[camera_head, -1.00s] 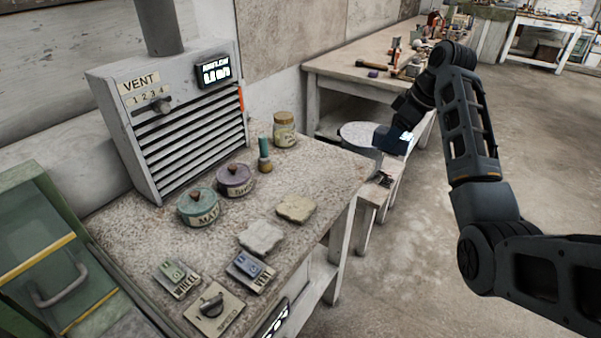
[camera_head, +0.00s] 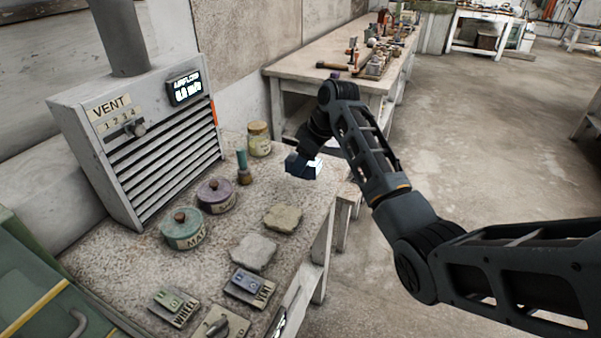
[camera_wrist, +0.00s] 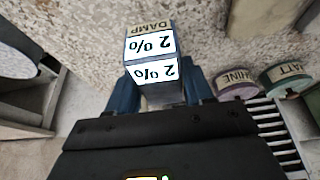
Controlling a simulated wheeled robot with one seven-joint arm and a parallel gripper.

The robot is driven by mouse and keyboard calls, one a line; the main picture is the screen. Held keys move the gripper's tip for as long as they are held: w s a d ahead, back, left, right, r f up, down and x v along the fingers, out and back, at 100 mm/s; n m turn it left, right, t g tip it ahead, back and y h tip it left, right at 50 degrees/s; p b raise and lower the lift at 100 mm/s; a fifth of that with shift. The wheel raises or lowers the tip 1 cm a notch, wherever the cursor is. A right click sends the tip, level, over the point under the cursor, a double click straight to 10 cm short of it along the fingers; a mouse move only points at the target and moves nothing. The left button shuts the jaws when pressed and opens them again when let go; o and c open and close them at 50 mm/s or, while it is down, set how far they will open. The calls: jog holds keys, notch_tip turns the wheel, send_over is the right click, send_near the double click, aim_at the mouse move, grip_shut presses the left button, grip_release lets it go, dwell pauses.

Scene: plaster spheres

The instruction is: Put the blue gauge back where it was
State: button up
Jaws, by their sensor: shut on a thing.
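The blue gauge (camera_wrist: 150,50) shows in the wrist view, with a DAMP label and pale displays reading 2 %. My gripper (camera_wrist: 160,95) is shut on it, with a blue finger on each side. In the head view my gripper (camera_head: 303,168) hangs by the right back part of the speckled bench top (camera_head: 215,245). There the gauge is small and mostly hidden, and I cannot tell how high it is held.
A green-lidded MATT pot (camera_head: 182,230), a purple-lidded pot (camera_head: 215,195), a green-handled tool (camera_head: 243,167) and a jar (camera_head: 259,139) stand left of my gripper. Two flat slabs (camera_head: 283,217) (camera_head: 254,252) and switch plates (camera_head: 250,287) lie nearer. The VENT unit (camera_head: 150,140) stands behind.

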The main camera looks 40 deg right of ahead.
jog(key=shift+w+a+f, duration=0.2)
jog(key=shift+a+f, duration=0.1)
jog(key=shift+f, duration=0.1)
jog(key=shift+f+p, duration=0.35)
jog(key=shift+f, duration=1.45)
jog(key=shift+f, duration=0.15)
jog(key=o, duration=0.9)
jog(key=shift+o, duration=0.2)
jog(key=v, duration=1.2)
jog(key=shift+b, duration=0.35)
